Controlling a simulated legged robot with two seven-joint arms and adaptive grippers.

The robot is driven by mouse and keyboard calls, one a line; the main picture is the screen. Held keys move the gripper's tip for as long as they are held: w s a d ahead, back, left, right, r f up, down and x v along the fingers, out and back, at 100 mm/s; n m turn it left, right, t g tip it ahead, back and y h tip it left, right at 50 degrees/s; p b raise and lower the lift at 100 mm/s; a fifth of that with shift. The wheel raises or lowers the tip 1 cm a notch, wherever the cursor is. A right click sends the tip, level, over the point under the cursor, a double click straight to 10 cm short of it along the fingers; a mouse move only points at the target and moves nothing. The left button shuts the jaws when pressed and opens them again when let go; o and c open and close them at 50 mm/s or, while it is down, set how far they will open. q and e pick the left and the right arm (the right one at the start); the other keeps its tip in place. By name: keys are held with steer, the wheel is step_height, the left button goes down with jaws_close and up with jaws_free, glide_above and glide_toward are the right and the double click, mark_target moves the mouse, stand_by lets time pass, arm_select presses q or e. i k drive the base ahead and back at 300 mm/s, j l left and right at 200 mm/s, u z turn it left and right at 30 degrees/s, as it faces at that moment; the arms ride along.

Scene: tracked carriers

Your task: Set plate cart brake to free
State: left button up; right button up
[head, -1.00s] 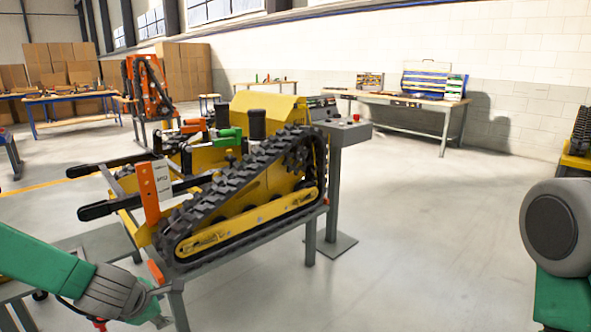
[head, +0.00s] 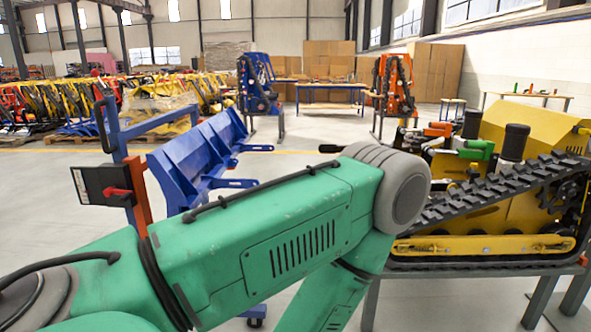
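A blue cart frame (head: 115,130) with a black push handle stands at the left. A black box (head: 90,184) with a red lever (head: 117,191) is mounted on it; I cannot read the lever's setting. A large blue plate (head: 190,160) stands right behind my arm, on or beside the cart. One caster (head: 256,312) shows low down below my arm. My green left arm crosses the view from the lower left, bends at its grey elbow and runs down out of the picture. Neither gripper shows.
A yellow tracked carrier (head: 520,160) on a grey stand (head: 480,268) is close at the right. An orange carrier (head: 393,90) and a blue one (head: 258,85) stand further back. Several yellow and red machines line the far left. The floor (head: 45,220) left of the cart is clear.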

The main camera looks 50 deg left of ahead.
mark_target(95, 73)
steer(key=u, duration=2.5)
steer(key=i+j, duration=0.2)
steer(key=j+z, duration=0.05)
steer(key=j, duration=0.05)
